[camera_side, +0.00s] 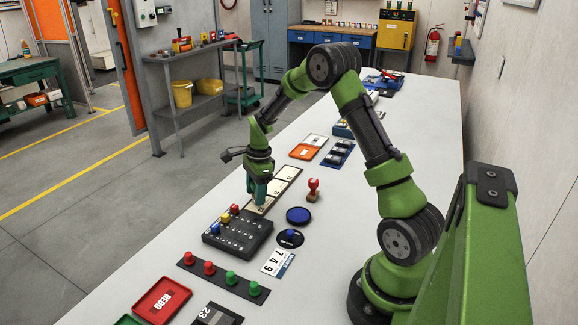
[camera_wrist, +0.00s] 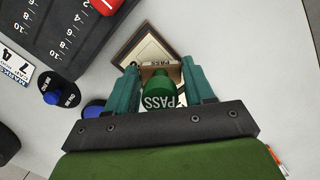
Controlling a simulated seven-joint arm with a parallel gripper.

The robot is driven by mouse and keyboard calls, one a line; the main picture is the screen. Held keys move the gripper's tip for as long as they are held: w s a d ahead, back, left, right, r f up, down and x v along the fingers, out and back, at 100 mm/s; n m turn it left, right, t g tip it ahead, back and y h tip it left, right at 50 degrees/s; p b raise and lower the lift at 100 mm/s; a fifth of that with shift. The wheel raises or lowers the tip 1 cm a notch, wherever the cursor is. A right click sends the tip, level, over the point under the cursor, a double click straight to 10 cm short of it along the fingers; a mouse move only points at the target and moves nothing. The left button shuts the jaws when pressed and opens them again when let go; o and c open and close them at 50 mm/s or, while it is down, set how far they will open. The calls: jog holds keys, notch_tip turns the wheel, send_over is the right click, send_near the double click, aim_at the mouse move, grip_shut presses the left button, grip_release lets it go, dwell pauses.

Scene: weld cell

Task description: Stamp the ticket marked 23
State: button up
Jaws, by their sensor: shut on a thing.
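My gripper (camera_side: 258,192) is shut on a green stamp marked PASS (camera_wrist: 162,92), seen between the teal fingers in the wrist view. The stamp hangs over the near end of a wood-framed board with pale cells (camera_side: 288,173); the board also shows in the wrist view (camera_wrist: 125,55). Whether the stamp touches the board I cannot tell. The cell under the gripper is mostly hidden and its marking is unreadable. A white label reading 23 (camera_side: 206,311) lies on a dark plate at the bottom edge. A red stamp (camera_side: 313,188) stands right of the board. A blue round pad (camera_side: 298,215) lies nearby.
A black panel with coloured sliders (camera_side: 238,233) lies close to the board's near end. Beside it are a black disc with a blue knob (camera_side: 290,238) and a number card (camera_side: 277,263). A button strip (camera_side: 224,279) and red REDO tray (camera_side: 162,301) lie nearer.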

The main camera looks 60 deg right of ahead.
jog(key=shift+f, duration=0.55)
dwell(1.1)
jog(key=shift+r, duration=0.1)
jog(key=shift+r, duration=3.5)
